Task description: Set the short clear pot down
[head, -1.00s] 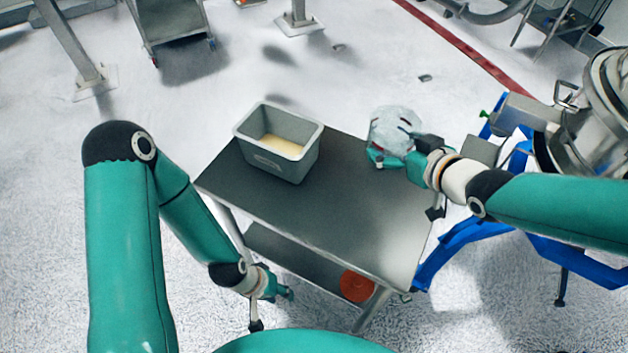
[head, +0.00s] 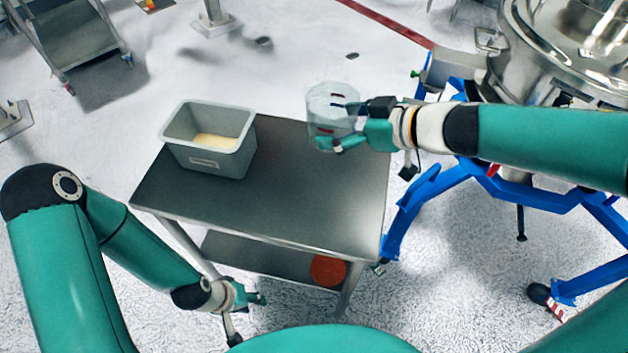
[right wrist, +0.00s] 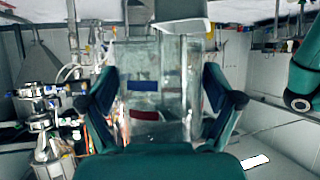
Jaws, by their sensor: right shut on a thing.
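The short clear pot (head: 328,103) is in my right gripper (head: 345,130) in the head view. It looks upright, at the far right part of the steel table (head: 270,195). I cannot tell whether its base touches the table top. In the right wrist view the pot (right wrist: 165,75) is between the two teal fingers, with a blue and a red mark on its wall. My right gripper is shut on it. My left gripper (head: 258,298) is low at the table's front left, away from the pot. Its finger opening is too small to judge.
A grey bin (head: 180,150) with pale powder stands on the table's far left. The table's middle and front are clear. An orange-red round thing (head: 328,270) lies on the lower shelf. The steel sifter (head: 570,50) on a blue frame (head: 480,185) stands to the right.

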